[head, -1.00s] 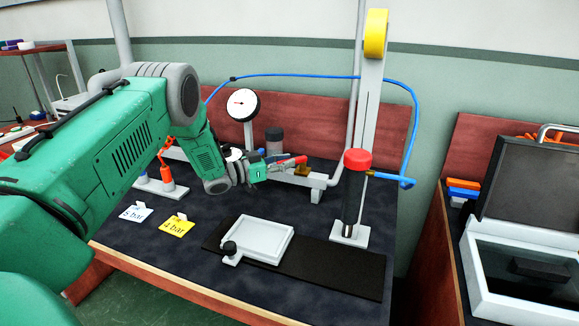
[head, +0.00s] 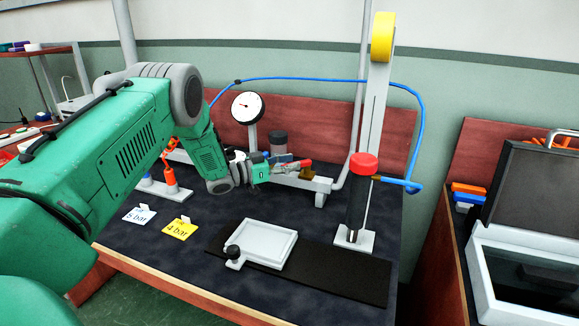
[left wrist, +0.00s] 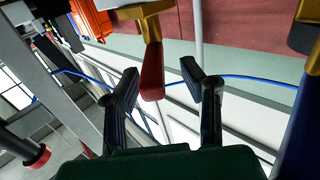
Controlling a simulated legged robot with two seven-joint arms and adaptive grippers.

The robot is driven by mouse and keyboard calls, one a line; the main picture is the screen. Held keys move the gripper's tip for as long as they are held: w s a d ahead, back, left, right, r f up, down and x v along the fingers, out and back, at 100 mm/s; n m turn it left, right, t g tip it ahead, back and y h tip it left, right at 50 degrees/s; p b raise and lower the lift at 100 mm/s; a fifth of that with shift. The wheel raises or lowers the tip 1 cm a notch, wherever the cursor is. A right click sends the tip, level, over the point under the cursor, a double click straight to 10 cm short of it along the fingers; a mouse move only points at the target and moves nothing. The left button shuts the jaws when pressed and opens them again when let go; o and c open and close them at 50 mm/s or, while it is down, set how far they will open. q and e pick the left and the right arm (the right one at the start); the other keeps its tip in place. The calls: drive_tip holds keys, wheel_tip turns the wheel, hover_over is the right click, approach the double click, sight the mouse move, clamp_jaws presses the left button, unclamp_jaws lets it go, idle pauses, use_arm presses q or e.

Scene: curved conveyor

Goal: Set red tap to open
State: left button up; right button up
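The red tap has a red handle on a brass valve body. In the left wrist view the handle (left wrist: 152,75) hangs between the open fingertips of my left gripper (left wrist: 160,82), with gaps on both sides. In the head view the red handle (head: 299,164) shows small at the rail behind the bench middle, partly covered by my left gripper (head: 284,167). I cannot tell from there whether the fingers touch it. My right gripper is in neither view.
A blue handle (left wrist: 302,128) stands at the right of the wrist view. A gauge (head: 247,107) is behind my wrist. A red-capped black cylinder (head: 361,195) stands right of the gripper. A white tray (head: 240,262) lies in front; yellow (head: 180,229) and white cards lie left.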

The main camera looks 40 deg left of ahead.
use_arm(q)
wheel_tip(320, 180, up, 9)
drive_tip(key=shift+a+f, duration=0.1)
idle(0.3)
drive_tip(key=c, duration=0.5)
drive_tip(key=shift+d, duration=0.3)
clamp_jaws()
drive_tip(key=s+d+f+m+t+y+p, duration=0.1)
drive_tip(key=s+d+f+m+y+p, duration=0.3)
drive_tip(key=s+y, duration=0.3)
drive_tip(key=s+d+f+m+t+y+p, duration=0.1)
drive_tip(key=s+d+f+m+y, duration=0.4)
drive_tip(key=s+f+y, duration=0.15)
drive_tip(key=w+a, duration=0.7)
drive_tip(key=w, duration=0.4)
drive_tip(key=shift+r+g, duration=0.15)
drive_tip(key=shift+g, duration=0.15)
